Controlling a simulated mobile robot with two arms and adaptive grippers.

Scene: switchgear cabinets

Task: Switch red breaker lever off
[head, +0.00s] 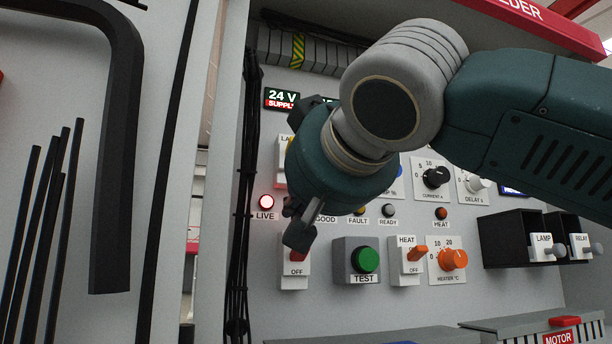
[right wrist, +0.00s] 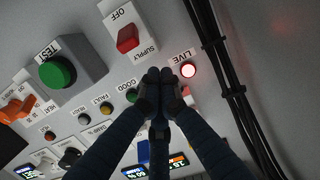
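The red breaker lever (head: 297,256) sits on a white plate above an OFF label in the head view, partly hidden by my right gripper. In the right wrist view the red lever (right wrist: 128,39) stands between its OFF and SUPPLY labels. My right gripper (head: 299,236) is in front of the panel, over the upper part of the breaker in the head view. In the wrist view its fingertips (right wrist: 160,79) are together and empty, beside the LIVE lamp and apart from the lever in the picture. Contact cannot be told. My left gripper is not in view.
The LIVE lamp (head: 266,202) glows red. Lamp and relay boxes (head: 510,240) jut out at right.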

